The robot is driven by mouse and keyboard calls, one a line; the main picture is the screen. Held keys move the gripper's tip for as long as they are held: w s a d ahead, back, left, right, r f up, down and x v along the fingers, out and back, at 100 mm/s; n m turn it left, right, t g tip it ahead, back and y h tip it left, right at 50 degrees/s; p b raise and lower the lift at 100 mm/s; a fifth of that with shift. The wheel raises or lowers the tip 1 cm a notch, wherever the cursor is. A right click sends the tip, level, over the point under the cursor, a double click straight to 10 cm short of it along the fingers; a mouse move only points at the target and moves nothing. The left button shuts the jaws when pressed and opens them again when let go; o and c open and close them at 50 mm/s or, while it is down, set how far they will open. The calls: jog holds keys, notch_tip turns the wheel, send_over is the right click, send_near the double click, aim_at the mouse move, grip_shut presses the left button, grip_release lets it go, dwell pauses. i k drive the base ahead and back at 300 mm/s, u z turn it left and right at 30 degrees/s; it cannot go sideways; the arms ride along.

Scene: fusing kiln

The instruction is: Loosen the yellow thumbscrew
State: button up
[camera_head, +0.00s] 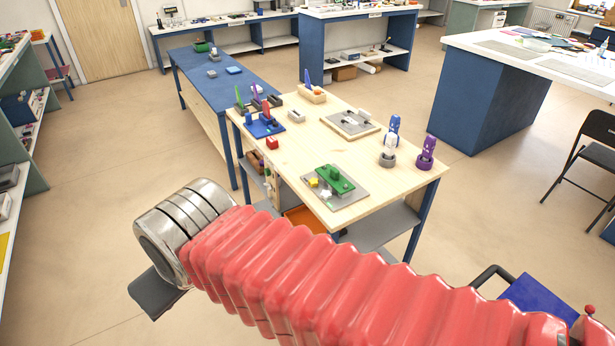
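A small yellow piece (313,183), which looks like the yellow thumbscrew, is at the left side of a grey plate (350,198) near the front of the light wooden table. A green block (335,180) with raised round parts sits beside it on the same plate. A small pale green piece (326,194) is just below the yellow one. The yellow piece is too small to tell how far it is screwed in. My arm crosses the foreground, in front of the table. Its gripper fingers do not show.
The wooden table (290,170) also bears a blue base (264,129) with upright pieces, a grey framed plate (350,125), and white and purple figures (427,153) at the right. A blue table (225,85) adjoins behind left. Floor is free at left.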

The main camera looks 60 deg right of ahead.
aim_at(313, 182)
jog(key=i, duration=1)
